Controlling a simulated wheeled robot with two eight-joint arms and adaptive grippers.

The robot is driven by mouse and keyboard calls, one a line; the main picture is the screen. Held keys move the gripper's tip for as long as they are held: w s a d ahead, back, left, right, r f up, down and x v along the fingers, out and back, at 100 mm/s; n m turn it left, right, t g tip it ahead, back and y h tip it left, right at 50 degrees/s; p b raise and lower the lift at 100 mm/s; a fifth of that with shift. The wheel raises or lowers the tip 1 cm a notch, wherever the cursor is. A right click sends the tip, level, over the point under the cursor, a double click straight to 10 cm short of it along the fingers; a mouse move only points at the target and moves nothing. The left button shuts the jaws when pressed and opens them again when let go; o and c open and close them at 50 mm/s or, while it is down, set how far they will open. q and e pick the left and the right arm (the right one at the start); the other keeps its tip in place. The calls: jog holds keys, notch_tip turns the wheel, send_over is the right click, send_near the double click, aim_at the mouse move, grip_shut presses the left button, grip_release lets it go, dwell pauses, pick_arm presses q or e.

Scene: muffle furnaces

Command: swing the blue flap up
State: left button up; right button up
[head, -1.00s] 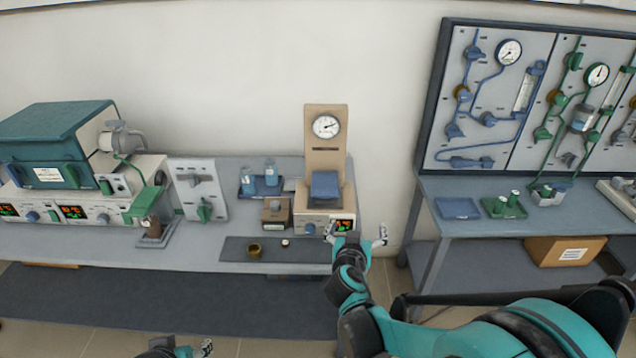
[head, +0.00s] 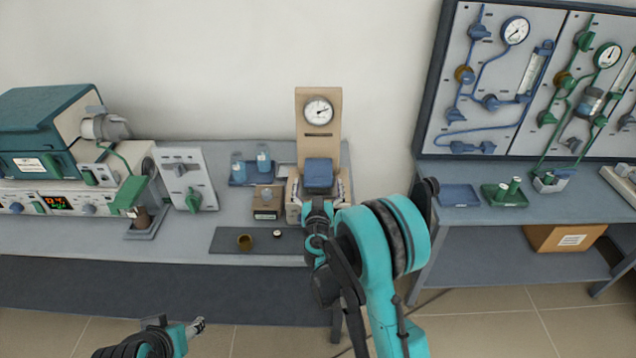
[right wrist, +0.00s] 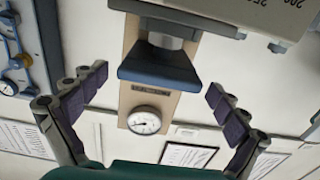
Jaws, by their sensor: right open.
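The blue flap (head: 319,173) is on the front of a tan upright device (head: 318,144) with a round gauge, at the bench's right end. In the upside-down right wrist view the blue flap (right wrist: 158,66) hangs between and beyond my fingers. My right gripper (head: 320,188) is open in front of the device, its fingers to either side of the flap. The right wrist view shows the open gripper (right wrist: 158,84) with nothing between its pads. The arm hides the device's lower front. My left gripper (head: 197,326) is low in front of the bench, too small to judge.
A small brown box (head: 267,202) and a blue tray (head: 250,176) with bottles stand left of the device. A dark mat (head: 222,240) with small round items lies in front. A second table (head: 470,220) stands right, beyond a floor gap.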

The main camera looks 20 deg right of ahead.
aim_at(318, 172)
jog(key=shift+w+d, duration=0.15)
jog(key=shift+w, duration=0.3)
